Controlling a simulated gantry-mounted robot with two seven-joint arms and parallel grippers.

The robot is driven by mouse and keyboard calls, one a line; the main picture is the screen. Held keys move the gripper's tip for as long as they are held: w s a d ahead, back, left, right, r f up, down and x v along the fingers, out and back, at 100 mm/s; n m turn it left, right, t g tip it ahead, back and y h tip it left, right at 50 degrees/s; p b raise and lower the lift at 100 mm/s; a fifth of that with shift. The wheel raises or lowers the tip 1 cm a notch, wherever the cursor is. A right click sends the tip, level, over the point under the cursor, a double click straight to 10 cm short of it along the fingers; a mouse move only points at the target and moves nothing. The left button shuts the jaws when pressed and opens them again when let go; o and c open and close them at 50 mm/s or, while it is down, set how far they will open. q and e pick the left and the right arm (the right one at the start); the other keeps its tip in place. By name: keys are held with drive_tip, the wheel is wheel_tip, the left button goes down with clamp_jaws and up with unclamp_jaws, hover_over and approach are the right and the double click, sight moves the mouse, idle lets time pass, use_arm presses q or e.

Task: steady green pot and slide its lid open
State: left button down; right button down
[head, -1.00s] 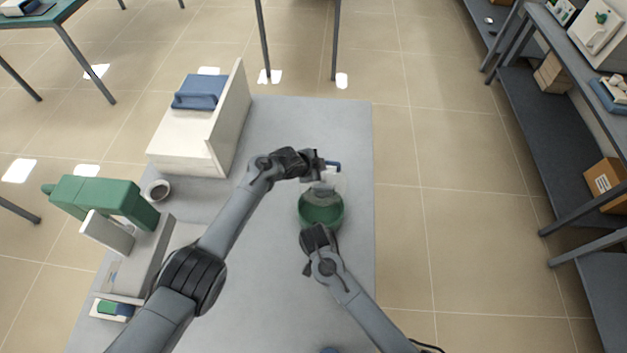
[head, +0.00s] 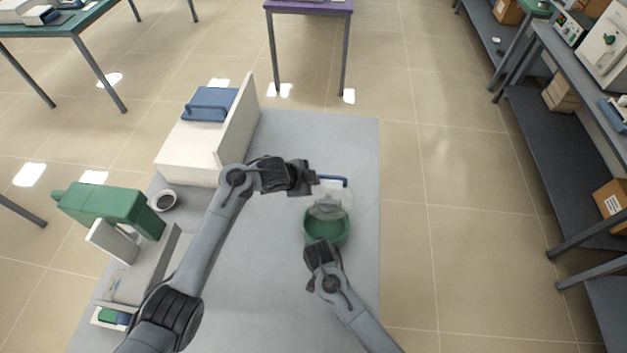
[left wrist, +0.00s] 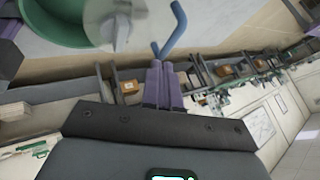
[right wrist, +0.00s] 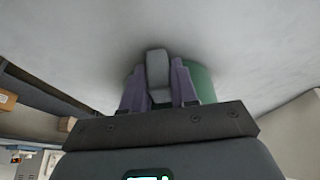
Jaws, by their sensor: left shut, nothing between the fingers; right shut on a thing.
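The green pot (head: 327,231) stands on the grey table near its right edge. Its pale, see-through lid (head: 337,196) is shifted toward the far side, and much of the pot's inside shows. A blue bent handle (head: 334,179) is at the lid's far side; it also shows in the left wrist view (left wrist: 172,32). My left gripper (head: 315,186) is shut and empty, its fingertips close to the handle's left end. My right gripper (head: 321,242) is at the pot's near side, shut on a grey grip piece (right wrist: 157,72), with the green pot wall (right wrist: 203,84) behind it.
A white box with a blue handle (head: 209,104) and an upright panel stands at the table's far left. A green device (head: 108,208) and a small cup (head: 164,199) are at the left. The table between my arms is clear. Shelves (head: 540,130) stand across the floor at right.

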use_arm(q)
drive_tip(key=m+t+y, duration=0.2)
drive_tip(key=t+y, duration=0.3)
hover_over(328, 194)
drive_tip(key=shift+a+f, duration=0.1)
drive_tip(key=shift+f, duration=3.55)
